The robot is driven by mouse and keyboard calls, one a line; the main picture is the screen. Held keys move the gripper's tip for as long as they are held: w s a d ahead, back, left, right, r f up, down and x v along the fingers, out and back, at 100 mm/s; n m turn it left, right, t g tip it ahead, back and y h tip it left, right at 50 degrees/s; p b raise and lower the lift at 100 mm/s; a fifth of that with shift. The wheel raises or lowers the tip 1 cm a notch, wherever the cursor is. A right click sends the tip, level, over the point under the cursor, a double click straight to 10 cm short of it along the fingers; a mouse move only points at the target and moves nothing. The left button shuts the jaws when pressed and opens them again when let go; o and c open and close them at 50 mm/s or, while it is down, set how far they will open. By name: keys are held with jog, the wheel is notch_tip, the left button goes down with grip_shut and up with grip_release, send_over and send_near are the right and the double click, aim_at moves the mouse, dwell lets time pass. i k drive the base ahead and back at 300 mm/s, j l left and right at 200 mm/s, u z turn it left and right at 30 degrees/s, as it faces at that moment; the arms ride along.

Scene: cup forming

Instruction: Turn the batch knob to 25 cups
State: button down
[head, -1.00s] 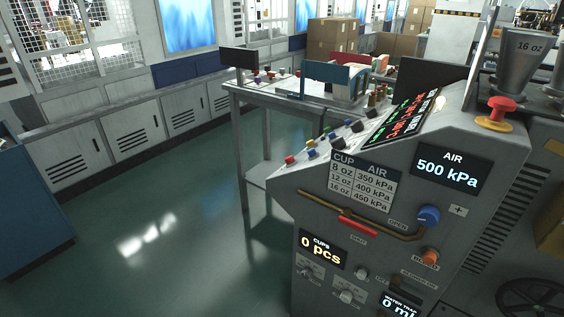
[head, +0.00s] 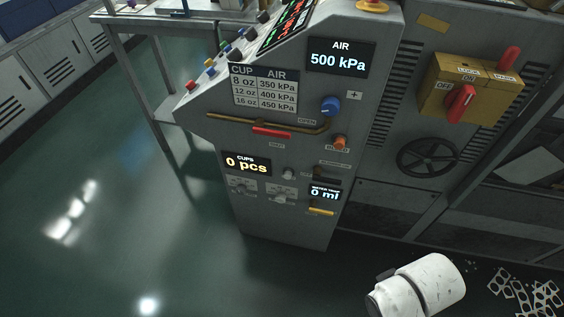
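The grey control cabinet shows in the head view with a CUPS display (head: 246,164) that reads 0 pcs. Under the display are two small grey knobs with scale plates, a left knob (head: 242,184) and a right knob (head: 281,196). A third small grey knob (head: 289,174) is just right of the display. Their labels are too small to read, so I cannot tell which is the batch knob or where each points. My gripper is not in view.
An AIR display (head: 340,58) reads 500 kPa, with a blue knob (head: 330,106) and an orange knob (head: 339,142) below it. A yellow box with red handle (head: 461,103) is at right. The floor left is clear.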

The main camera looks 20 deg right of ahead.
aim_at(280, 199)
jog(key=i+j+u, duration=0.25)
jog(key=j, duration=0.3)
jog(key=i+j+u, duration=0.2)
jog(key=i+j, duration=0.25)
jog(key=i, duration=0.05)
